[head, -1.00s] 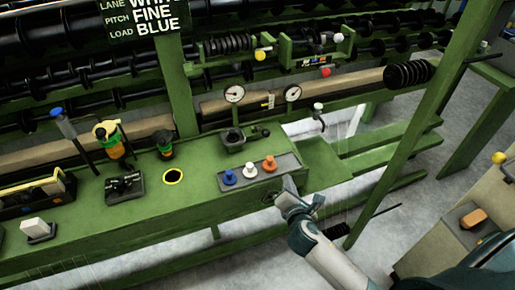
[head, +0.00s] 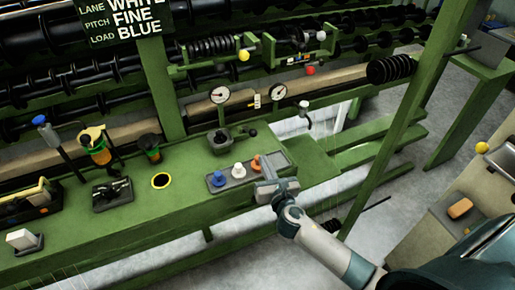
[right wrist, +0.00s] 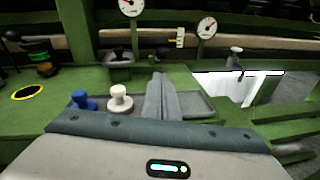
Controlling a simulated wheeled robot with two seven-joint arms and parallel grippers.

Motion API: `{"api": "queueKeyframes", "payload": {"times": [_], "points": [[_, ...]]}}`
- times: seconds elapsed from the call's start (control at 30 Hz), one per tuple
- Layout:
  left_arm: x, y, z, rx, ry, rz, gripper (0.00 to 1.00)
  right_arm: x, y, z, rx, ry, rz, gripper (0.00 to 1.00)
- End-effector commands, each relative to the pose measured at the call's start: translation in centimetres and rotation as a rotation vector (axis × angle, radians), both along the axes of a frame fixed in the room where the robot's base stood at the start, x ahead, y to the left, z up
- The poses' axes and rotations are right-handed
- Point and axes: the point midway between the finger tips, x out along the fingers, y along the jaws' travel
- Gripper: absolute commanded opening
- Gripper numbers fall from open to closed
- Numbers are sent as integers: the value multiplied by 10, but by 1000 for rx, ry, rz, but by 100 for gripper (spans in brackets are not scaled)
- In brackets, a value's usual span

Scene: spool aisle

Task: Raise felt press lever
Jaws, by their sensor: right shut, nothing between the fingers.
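My right gripper (head: 264,170) is shut and empty, at the right end of a grey tray (head: 279,158) on the green bench, close to an orange knob (head: 255,160). I cannot tell whether they touch. In the right wrist view its closed fingers (right wrist: 161,95) hide the orange knob, with a white knob (right wrist: 120,98) and a blue knob (right wrist: 82,100) to their left. No label names the felt press lever. Possible levers are a blue-topped stick (head: 39,120) at left and a white-topped handle (head: 303,107) right of the gauges. My left gripper is not in view.
A black block with a short handle (head: 219,141) stands behind the tray. Two gauges (head: 220,94) stand farther back. A yellow-rimmed hole (head: 161,180) is to the left. A green post (head: 405,125) rises at right. Grey floor lies in front of the bench.

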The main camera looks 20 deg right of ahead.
Motion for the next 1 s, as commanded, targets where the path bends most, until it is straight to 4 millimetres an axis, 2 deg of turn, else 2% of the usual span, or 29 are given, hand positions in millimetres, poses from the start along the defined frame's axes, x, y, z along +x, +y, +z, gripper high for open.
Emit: {"api": "queueKeyframes", "payload": {"times": [0.27, 0.8, 1.0], "points": [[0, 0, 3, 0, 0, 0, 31, 17, -3, 0, 1, -1, -2, 0], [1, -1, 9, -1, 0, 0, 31, 89, -12, -10, 1, -1, -1, 0], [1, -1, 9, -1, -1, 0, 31, 98, -13, -12, 2, 1, -1, 0]]}}
